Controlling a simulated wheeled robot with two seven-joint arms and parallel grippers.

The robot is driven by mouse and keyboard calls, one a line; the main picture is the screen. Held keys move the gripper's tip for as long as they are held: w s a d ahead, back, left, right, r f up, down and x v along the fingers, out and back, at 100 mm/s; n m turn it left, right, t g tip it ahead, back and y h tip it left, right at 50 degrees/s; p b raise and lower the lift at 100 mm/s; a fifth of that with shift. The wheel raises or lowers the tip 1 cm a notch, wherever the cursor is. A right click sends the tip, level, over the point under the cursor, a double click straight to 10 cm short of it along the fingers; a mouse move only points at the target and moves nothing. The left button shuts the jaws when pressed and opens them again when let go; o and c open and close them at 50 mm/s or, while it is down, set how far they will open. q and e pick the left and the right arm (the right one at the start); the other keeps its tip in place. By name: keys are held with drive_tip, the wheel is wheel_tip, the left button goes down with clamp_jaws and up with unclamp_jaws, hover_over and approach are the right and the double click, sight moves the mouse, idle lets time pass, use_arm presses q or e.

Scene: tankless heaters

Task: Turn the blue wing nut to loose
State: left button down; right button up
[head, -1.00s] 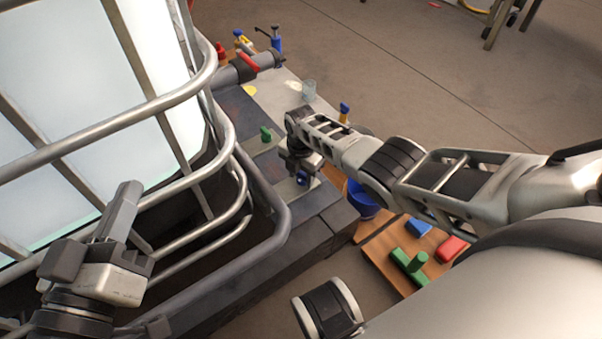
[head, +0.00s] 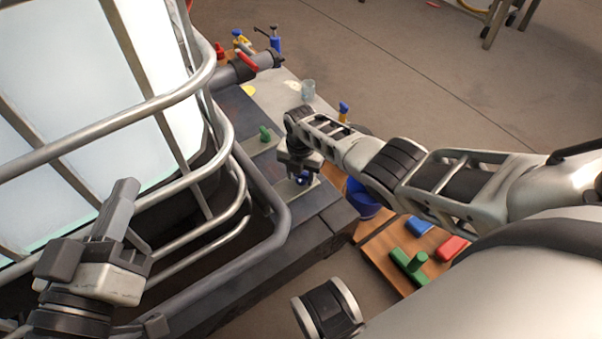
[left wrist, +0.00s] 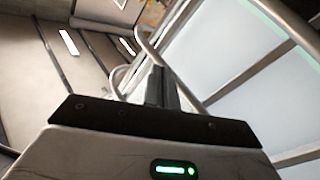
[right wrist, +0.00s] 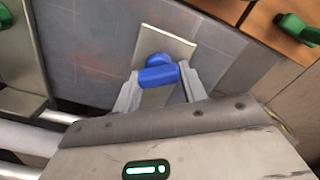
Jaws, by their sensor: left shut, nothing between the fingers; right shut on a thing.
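The blue wing nut (right wrist: 158,75) sits on a small beige plate (right wrist: 165,42) on the dark grey block. It also shows in the head view (head: 303,178), partly hidden under my right gripper. My right gripper (right wrist: 158,80) is shut on the wing nut, with one finger on each side of it. It also shows in the head view (head: 300,172). My left gripper (head: 128,190) is shut and empty beside the cage bars at lower left. In the left wrist view its fingers (left wrist: 160,85) are together.
A green wing nut (head: 265,134) stands on a neighbouring plate. The metal cage (head: 280,215) around a white tank runs close to both grippers. A wooden board (head: 380,245) with green, blue and red pieces and a blue bucket (head: 362,200) are at the right.

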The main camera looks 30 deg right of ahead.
drive_tip(key=o, duration=1)
drive_tip(key=shift+d, duration=0.1)
drive_tip(key=shift+r, duration=0.1)
wheel_tip(320, 180, up, 4)
drive_tip(key=p, duration=0.3)
use_arm(q)
drive_tip(key=shift+s+a+f+m+g+y+p, duration=0.15)
drive_tip(key=shift+s+a+f+g+y+p, duration=0.15)
drive_tip(key=shift+f+g+y+p, duration=0.55)
drive_tip(key=shift+s+a+f+m+g+y+p, duration=0.4)
drive_tip(key=shift+f+p, duration=0.5)
drive_tip(key=shift+p, duration=0.6)
drive_tip(key=shift+s+a+f+n+g+y+p, duration=0.1)
drive_tip(key=shift+a+f+g+y+p, duration=0.1)
drive_tip(key=shift+f+g+y+p, duration=0.6)
use_arm(e)
drive_tip(key=shift+r+p, duration=0.35)
drive_tip(key=shift+r, duration=5.5)
use_arm(q)
drive_tip(key=shift+f+h, duration=0.1)
drive_tip(key=shift+h, duration=0.15)
